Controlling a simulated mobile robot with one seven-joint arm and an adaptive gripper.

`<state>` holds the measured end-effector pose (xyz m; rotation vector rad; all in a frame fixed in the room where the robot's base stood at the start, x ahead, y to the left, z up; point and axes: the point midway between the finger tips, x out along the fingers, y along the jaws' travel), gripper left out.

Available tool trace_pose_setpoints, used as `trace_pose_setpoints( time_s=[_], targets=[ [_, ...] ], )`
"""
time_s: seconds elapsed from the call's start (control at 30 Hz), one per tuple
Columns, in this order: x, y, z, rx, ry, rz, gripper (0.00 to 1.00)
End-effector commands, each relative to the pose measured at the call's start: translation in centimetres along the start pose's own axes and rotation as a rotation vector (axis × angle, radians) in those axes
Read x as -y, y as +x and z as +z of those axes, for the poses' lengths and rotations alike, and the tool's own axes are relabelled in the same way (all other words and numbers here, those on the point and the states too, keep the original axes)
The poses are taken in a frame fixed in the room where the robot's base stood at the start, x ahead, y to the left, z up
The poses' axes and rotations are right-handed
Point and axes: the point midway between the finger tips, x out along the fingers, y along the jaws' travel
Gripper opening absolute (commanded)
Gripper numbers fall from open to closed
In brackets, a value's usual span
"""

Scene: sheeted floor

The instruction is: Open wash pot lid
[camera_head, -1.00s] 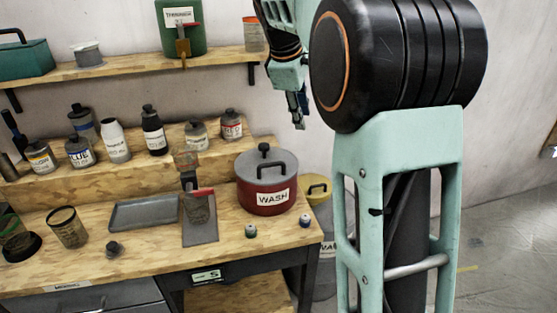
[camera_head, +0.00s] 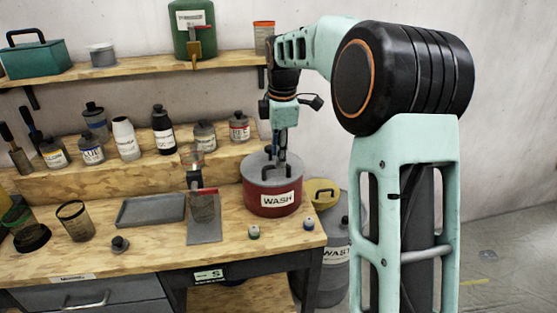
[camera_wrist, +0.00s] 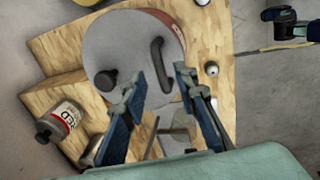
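The red wash pot (camera_head: 255,198), labelled WASH, stands on the wooden bench with its flat grey lid (camera_head: 258,170) on top. In the wrist view the lid (camera_wrist: 125,38) carries a dark bar handle (camera_wrist: 157,62) and a dark round knob (camera_wrist: 105,80). My gripper (camera_head: 282,155) is above the lid, pointing down. In the wrist view my gripper (camera_wrist: 160,88) is open, its blue fingers spread apart, with the near end of the handle showing between the fingertips. Nothing is held. I cannot tell the exact height of the fingertips over the handle.
Several bottles (camera_head: 163,130) line the raised step behind. A waste bin (camera_head: 335,250) with a yellow lid stands right of the bench.

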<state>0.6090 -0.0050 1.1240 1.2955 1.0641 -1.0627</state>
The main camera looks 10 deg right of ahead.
Motion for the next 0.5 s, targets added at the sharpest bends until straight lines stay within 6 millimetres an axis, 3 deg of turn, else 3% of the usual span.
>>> trace_pose_setpoints(
  time_s=[0.2,0.5],
  targets=[
    [0.0,2.1,0.0,0.0,0.0,-0.001,0.27],
    [0.0,2.4,0.0,0.001,0.0,0.001,0.27]
  ],
)
